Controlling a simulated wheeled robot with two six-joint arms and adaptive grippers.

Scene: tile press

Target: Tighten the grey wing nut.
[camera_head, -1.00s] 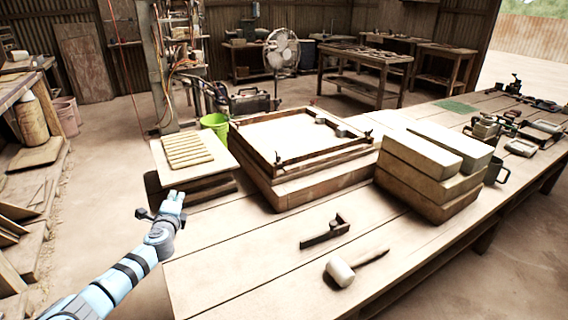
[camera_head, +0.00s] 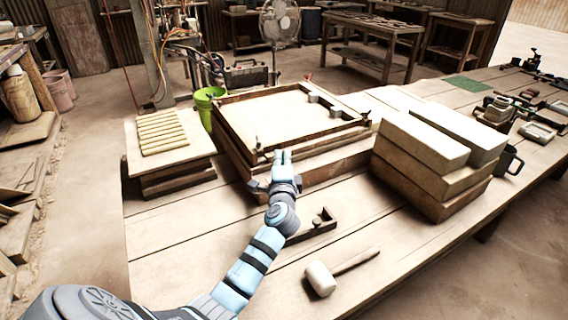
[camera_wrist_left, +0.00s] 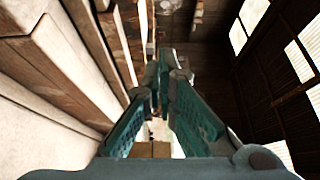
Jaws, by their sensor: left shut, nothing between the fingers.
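The press is a wooden frame (camera_head: 325,142) around a pale panel on the bench, with small fasteners at its corners. A small dark fastener (camera_head: 258,146) stands at the front left corner, another (camera_head: 366,115) at the front right, and a reddish one (camera_head: 308,78) at the back. They are too small to tell which is the grey wing nut. My left gripper (camera_head: 283,157) is shut and empty in front of the frame's near side, right of the front left fastener. Its fingers also show in the left wrist view (camera_wrist_left: 165,70). My right gripper is not in view.
Stacked pale blocks (camera_head: 425,140) stand right of the press. A mallet (camera_head: 321,278) and a dark clamp-like tool (camera_head: 318,225) lie in front. The front left bench is clear.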

